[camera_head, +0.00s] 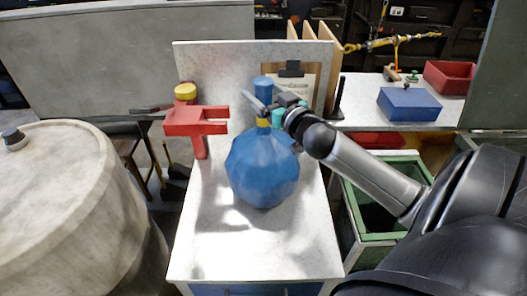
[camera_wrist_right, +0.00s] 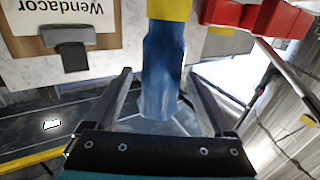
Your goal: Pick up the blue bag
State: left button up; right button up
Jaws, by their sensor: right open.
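The blue bag (camera_head: 262,165) stands upright on a pale speckled worktop (camera_head: 220,262). It has a wide faceted body, a yellow band (camera_head: 263,122) at the neck and a narrow blue top (camera_head: 263,86). My right gripper (camera_head: 266,104) reaches in from the right at the neck, above the body. In the right wrist view, the bag's blue top (camera_wrist_right: 162,75) lies between the two open fingers, with a visible gap on each side. The yellow band (camera_wrist_right: 170,9) shows at the top edge there; the body is out of that view. My left gripper is not in view.
A red object with a yellow cap (camera_head: 196,122) stands left of the bag. A clipboard (camera_head: 296,84) leans behind it. A green-rimmed bin (camera_head: 385,236) stands right of the worktop. A large pale drum (camera_head: 70,215) is at left. The worktop's front is clear.

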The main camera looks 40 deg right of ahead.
jog(key=shift+w+d+r, duration=0.1)
jog(key=shift+w+d, duration=0.05)
jog(key=shift+w, duration=0.6)
jog(key=shift+w+d, duration=0.1)
jog(key=shift+w, duration=0.6)
grip_shut()
jog(key=shift+r, duration=0.15)
